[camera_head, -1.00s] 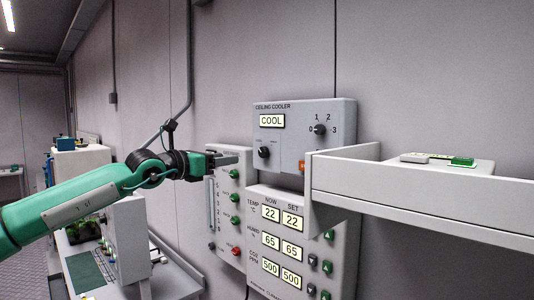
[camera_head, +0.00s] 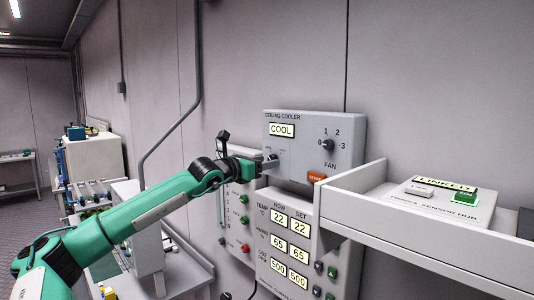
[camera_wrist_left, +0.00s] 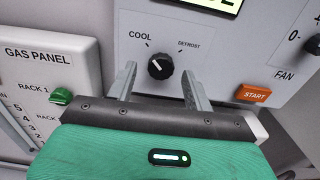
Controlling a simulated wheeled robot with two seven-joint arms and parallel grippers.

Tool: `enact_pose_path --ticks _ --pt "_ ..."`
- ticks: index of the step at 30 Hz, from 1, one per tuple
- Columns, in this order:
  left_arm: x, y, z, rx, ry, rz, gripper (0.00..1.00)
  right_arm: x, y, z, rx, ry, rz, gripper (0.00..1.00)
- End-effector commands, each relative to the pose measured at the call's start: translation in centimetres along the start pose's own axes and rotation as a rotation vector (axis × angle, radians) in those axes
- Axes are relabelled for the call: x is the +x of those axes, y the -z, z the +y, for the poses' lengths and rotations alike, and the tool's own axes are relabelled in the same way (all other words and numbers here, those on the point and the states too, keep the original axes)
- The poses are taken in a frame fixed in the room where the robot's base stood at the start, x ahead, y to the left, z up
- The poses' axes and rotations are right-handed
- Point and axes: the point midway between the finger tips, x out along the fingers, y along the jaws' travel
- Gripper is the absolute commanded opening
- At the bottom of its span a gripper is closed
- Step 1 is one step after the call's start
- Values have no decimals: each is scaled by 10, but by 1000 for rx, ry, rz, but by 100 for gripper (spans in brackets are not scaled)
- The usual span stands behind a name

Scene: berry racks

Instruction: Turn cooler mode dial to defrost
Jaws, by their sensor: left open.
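The ceiling cooler box (camera_head: 345,160) hangs on the wall, and its display (camera_head: 281,130) reads COOL. In the left wrist view the black mode dial (camera_wrist_left: 160,66) has COOL marked at its upper left and DEFROST at its upper right. Its white pointer line is toward COOL. My left gripper (camera_head: 272,162) is at the lower left of the cooler box and hides most of the dial in the head view. In the wrist view the left gripper (camera_wrist_left: 160,82) is open, with one finger on each side of the dial and a gap to it. My right gripper is not in view.
The fan dial (camera_head: 328,144) and orange START button (camera_head: 317,177) are to the right. Below is the climate panel (camera_head: 268,248); the gas panel (camera_wrist_left: 50,75) is at the left. A white shelf (camera_head: 410,233) with a sensor hub (camera_head: 443,205) juts out at the right.

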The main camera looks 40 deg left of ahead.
Motion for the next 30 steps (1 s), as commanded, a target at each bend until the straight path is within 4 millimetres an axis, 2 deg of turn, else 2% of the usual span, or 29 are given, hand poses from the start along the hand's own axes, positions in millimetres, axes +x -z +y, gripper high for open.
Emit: enact_pose_path --ticks 1,4,15,16,21,23,30 --pt "5 -3 -1 -1 1 -1 52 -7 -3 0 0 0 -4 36" --pt "11 -2 0 0 0 0 52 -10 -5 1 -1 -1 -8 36" --pt "15 1 -1 1 0 0 52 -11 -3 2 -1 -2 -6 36" --pt "15 0 -1 1 0 0 50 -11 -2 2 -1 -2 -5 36" --pt "14 0 -1 2 0 0 16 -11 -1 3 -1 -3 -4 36" --pt "14 0 0 2 0 0 7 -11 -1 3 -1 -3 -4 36" --pt "14 1 0 19 0 -1 7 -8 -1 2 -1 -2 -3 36"
